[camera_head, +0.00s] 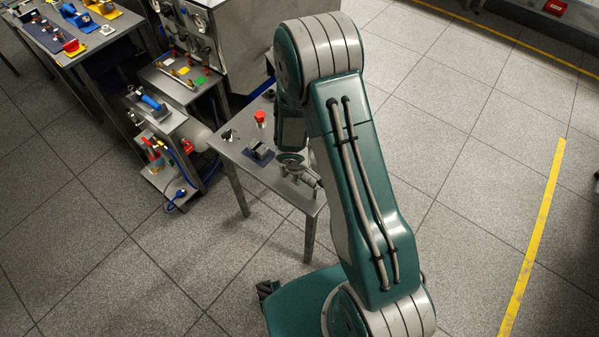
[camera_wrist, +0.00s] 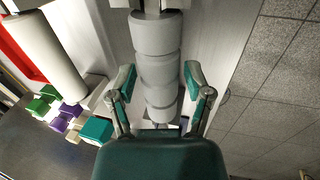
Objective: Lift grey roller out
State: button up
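The grey roller (camera_wrist: 154,45) stands lengthwise in the middle of the wrist view, a stepped light-grey cylinder running from the top edge down toward my gripper's palm. My gripper (camera_wrist: 159,77) is open, with one teal-padded finger on each side of the roller. A gap shows between each finger and the roller, so neither appears to touch it. The roller's near end is partly hidden behind my gripper's body. In the head view my arm hangs over a small metal table (camera_head: 236,146), and I cannot make out the roller there.
A second pale cylinder (camera_wrist: 47,58) lies left, beside a red panel (camera_wrist: 18,45). Green, purple and white blocks (camera_wrist: 62,112) are below it. On the small table are a red knob (camera_head: 260,117) and a dark block (camera_head: 259,153). Open floor lies right.

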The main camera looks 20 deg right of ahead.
grip_shut()
jog(key=shift+r, duration=1.6)
dwell(0.7)
jog(key=shift+r, duration=0.65)
jog(key=shift+w, duration=0.1)
